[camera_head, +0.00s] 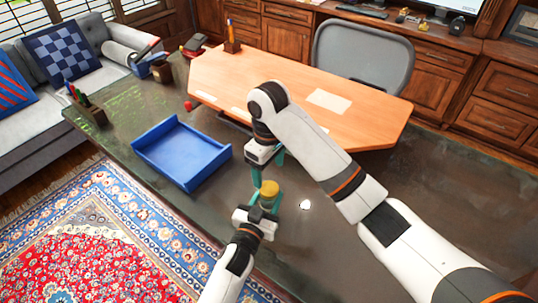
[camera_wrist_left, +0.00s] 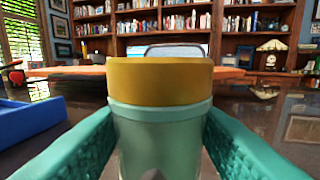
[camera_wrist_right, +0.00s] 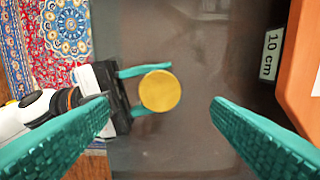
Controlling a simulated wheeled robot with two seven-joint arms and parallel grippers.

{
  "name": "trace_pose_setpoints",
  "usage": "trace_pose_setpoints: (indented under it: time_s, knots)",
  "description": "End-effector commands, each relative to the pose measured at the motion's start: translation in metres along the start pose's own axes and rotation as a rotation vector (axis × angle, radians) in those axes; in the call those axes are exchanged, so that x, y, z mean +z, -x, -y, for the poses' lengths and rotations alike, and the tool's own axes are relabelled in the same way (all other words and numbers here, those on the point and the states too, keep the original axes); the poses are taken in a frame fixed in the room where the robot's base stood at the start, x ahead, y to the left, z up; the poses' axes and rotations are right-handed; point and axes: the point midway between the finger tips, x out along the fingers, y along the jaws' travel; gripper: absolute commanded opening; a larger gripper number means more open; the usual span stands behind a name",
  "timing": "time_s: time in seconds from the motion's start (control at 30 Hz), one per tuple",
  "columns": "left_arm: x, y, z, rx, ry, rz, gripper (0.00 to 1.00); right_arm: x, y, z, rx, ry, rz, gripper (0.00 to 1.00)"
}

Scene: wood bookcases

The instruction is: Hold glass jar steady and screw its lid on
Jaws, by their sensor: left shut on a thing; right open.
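The glass jar (camera_wrist_left: 160,140) stands upright on the dark table, pale green and see-through. The yellow-brown lid (camera_wrist_left: 160,80) sits level on its mouth; I cannot tell how tightly. The lid also shows in the head view (camera_head: 269,188) and, from above, in the right wrist view (camera_wrist_right: 160,91). My left gripper (camera_head: 264,208) is shut on the jar's body, one teal finger on each side below the lid. My right gripper (camera_head: 266,168) is open and empty, pointing down above the jar. In the right wrist view the lid lies between and beyond its fingers (camera_wrist_right: 160,105).
A blue tray (camera_head: 181,153) lies left of the jar on the dark table (camera_head: 225,205). A raised orange wood desktop (camera_head: 300,85) stands behind, near my right gripper. A label reading 10 cm (camera_wrist_right: 269,54) is beside it. The table right of the jar is clear.

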Motion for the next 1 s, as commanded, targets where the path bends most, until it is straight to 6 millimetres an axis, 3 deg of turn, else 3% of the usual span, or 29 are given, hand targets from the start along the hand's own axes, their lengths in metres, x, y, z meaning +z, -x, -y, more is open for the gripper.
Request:
trace_pose_setpoints:
  time_s: [0.3, 0.7, 0.73, 0.87, 1.0]
  knots:
    - [0.0, 0.0, 0.0, 0.0, 0.0, 0.0, 0.0, -0.001, 0.042, 0.001, -0.002, -0.001, -0.003, 0.73]
    - [0.0, 0.0, 0.0, 0.0, 0.0, -0.001, 0.0, -0.001, 0.049, 0.0, 0.002, -0.002, -0.005, 0.73]
    - [0.0, 0.0, 0.0, 0.0, 0.0, -0.001, 0.49, -0.001, 0.049, 0.0, 0.002, -0.002, -0.005, 0.73]
    - [0.0, 0.0, 0.0, 0.0, 0.0, 0.0, 0.7, -0.001, 0.049, 0.0, 0.002, -0.002, -0.004, 0.73]
    - [0.0, 0.0, 0.0, 0.0, 0.0, 0.0, 0.7, -0.001, 0.048, 0.0, 0.002, -0.002, -0.004, 0.73]
